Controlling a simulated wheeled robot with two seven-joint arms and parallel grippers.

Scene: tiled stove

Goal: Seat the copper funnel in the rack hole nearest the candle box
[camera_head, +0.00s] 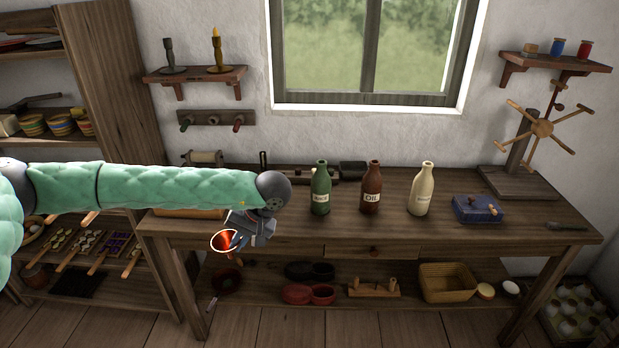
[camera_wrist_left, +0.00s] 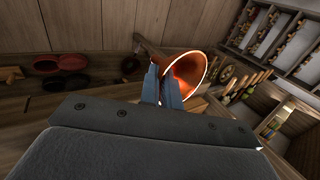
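The copper funnel (camera_head: 226,241) is held in my left gripper (camera_head: 245,232), at the front left of the bench and near its front edge. Its wide mouth faces the camera and glows orange inside. In the left wrist view the two fingers (camera_wrist_left: 165,88) are closed on the funnel (camera_wrist_left: 188,72), with its mouth tilted to the right. I cannot make out the rack with holes. A box that is surely the candle box cannot be told; a blue box (camera_head: 478,208) sits on the bench at the right. My right gripper is not in view.
Green (camera_head: 320,190), brown (camera_head: 371,190) and cream (camera_head: 421,190) bottles stand upright on the wooden bench (camera_head: 420,232). A spoked wooden winder (camera_head: 530,140) stands at the right. The front middle of the benchtop is clear.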

